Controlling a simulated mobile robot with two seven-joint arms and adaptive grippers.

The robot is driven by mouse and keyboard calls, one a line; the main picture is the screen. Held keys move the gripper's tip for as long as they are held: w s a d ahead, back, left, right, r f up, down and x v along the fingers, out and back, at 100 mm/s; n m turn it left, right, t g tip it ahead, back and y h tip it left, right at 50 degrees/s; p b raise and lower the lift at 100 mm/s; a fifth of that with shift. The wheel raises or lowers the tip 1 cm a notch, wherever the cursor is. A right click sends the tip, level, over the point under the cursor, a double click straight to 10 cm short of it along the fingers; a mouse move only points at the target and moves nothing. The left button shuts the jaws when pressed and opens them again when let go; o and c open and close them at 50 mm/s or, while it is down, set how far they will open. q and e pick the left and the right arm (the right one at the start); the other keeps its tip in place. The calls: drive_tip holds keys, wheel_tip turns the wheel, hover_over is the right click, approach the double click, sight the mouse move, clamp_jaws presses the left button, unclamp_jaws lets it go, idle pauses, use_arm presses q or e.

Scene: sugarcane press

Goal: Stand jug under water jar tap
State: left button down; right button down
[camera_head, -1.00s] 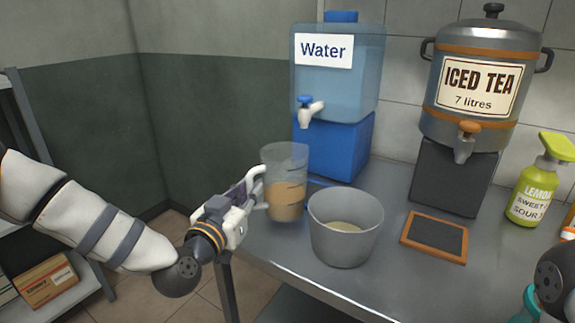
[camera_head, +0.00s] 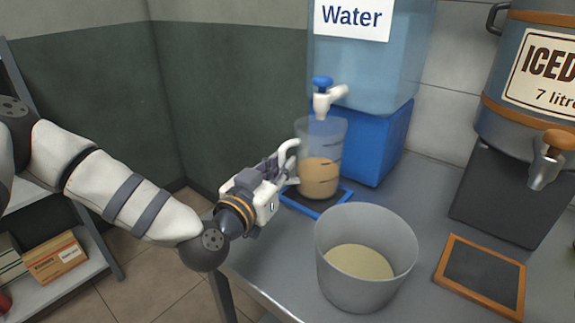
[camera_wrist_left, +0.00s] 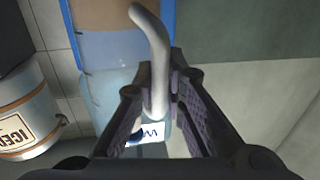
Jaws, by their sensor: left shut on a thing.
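The clear jug (camera_head: 322,150) holds brown liquid and stands upright at the blue-framed mat (camera_head: 318,206) in front of the water jar's blue stand (camera_head: 368,142). The water jar (camera_head: 383,65) is translucent blue; its white tap with a blue lever (camera_head: 324,98) is right above the jug's rim. My left gripper (camera_head: 284,170) is shut on the jug's white handle, from the left. In the left wrist view the handle (camera_wrist_left: 152,60) runs between the two fingers. I cannot tell whether the jug's base touches the mat. My right gripper is not in view.
A grey bucket (camera_head: 365,285) with pale contents stands close in front of the jug. The iced tea urn (camera_head: 530,75) is on a dark stand (camera_head: 500,185) at right, with an orange-framed mat (camera_head: 483,275) before it. The counter's left edge is near my gripper.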

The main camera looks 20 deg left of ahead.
use_arm(q)
drive_tip(key=shift+s+f, duration=0.2)
drive_tip(key=shift+f, duration=0.4)
drive_tip(key=shift+s, duration=0.1)
drive_tip(key=c, duration=1.9)
unclamp_jaws()
drive_tip(key=shift+a, duration=0.1)
drive_tip(key=shift+o, duration=1.2)
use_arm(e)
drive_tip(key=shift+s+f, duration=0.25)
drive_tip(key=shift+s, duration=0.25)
